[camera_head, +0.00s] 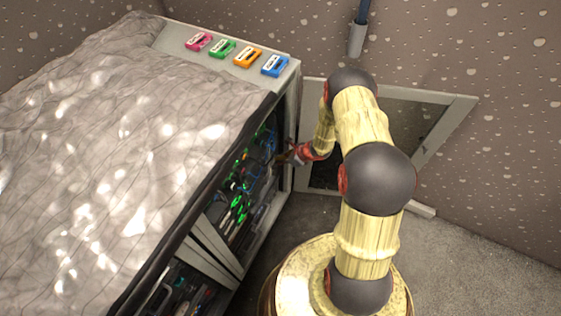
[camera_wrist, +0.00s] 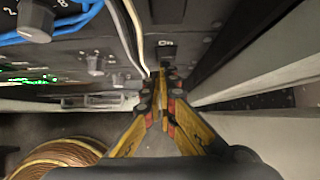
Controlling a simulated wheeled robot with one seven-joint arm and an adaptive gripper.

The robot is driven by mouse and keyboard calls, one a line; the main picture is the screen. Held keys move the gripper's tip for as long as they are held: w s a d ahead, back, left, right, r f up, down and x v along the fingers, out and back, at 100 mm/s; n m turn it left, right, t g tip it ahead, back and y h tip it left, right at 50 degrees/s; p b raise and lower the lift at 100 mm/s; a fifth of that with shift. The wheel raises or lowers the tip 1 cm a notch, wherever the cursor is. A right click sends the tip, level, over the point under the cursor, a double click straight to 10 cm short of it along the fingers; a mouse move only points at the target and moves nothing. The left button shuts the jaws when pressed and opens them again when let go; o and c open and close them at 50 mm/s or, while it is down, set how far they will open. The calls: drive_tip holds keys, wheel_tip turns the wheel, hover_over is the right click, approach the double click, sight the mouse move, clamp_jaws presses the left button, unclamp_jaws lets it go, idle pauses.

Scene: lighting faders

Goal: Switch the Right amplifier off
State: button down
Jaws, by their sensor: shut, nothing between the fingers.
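My gripper (camera_head: 280,159) reaches into the right end of the open rack front in the head view. In the wrist view my gripper (camera_wrist: 163,72) has its yellow fingers shut together with nothing between them. The fingertips are right at a dark panel, just below a small "On" label (camera_wrist: 166,43). The switch by this label is mostly hidden behind the fingertips, so its position and any contact cannot be told. No label naming the Right amplifier is readable.
A grey knob (camera_wrist: 36,20), blue cables (camera_wrist: 75,18) and a pale cable (camera_wrist: 124,35) are left of my fingers. A metal rail (camera_wrist: 250,62) runs close on the right. Four-colour faders aside, a crinkled sheet (camera_head: 100,130) covers the rack top.

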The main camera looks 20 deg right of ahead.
drive_tip(key=shift+r, duration=0.2)
drive_tip(key=shift+r+p, duration=0.4)
drive_tip(key=shift+r, duration=0.25)
